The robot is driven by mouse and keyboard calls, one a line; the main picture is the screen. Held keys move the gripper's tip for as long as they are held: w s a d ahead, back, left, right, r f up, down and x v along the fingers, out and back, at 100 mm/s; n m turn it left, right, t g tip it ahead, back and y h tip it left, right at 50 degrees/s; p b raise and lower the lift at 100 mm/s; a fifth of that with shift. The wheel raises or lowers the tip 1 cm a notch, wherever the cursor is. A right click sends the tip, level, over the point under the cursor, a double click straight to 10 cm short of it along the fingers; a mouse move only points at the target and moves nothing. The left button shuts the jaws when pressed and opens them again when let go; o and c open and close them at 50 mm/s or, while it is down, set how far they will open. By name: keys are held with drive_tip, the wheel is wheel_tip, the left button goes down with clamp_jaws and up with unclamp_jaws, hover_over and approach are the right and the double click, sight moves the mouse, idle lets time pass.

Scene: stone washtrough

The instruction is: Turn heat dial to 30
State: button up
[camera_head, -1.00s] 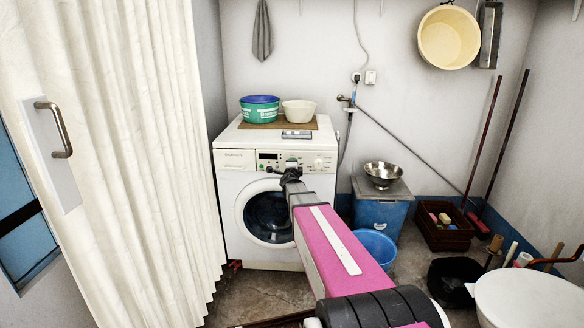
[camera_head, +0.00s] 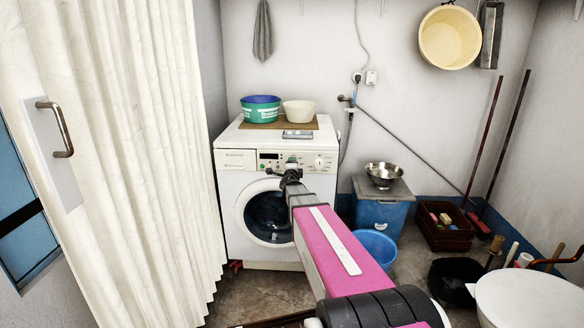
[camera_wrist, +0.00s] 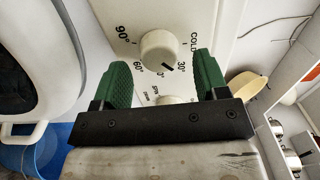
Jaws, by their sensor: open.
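The heat dial (camera_wrist: 156,48) is a round white knob with a dark pointer mark, ringed by COLD, 30°, 60° and 90° labels. The mark points low right, near the 30° label and a partly hidden one beside it; I cannot tell exactly which. My gripper (camera_wrist: 161,66) is open, its green fingers on either side of the dial with gaps showing. I cannot tell how deep they reach. In the head view my gripper (camera_head: 290,168) is at the control panel of the white washing machine (camera_head: 235,190). The heat dial is not clear there.
A second knob (camera_wrist: 172,100) sits close by, partly hidden by my gripper. A green tub (camera_head: 259,114), a cream bowl (camera_head: 299,111) and a flat grey item (camera_head: 297,134) rest on the machine. A blue bucket (camera_head: 376,247) stands to its right, the white curtain (camera_head: 120,150) to its left.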

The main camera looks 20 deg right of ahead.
drive_tip(key=v, duration=0.9)
drive_tip(key=shift+a, duration=0.1)
drive_tip(key=s+a+f+n+g+y, duration=0.75)
drive_tip(key=s+a+f+n, duration=0.2)
drive_tip(key=f+n, duration=0.3)
drive_tip(key=s+f+n+g+h, duration=0.1)
drive_tip(key=s+f+n+g, duration=0.2)
drive_tip(key=s, duration=0.6)
drive_tip(key=s+d+f+n+g+h, duration=0.1)
drive_tip(key=s+f+n+g, duration=0.1)
drive_tip(key=s+n+g, duration=0.3)
drive_tip(key=s+g, duration=0.1)
drive_tip(key=s, duration=0.3)
drive_tip(key=shift+f+n+g, duration=0.35)
drive_tip(key=shift+f, duration=0.05)
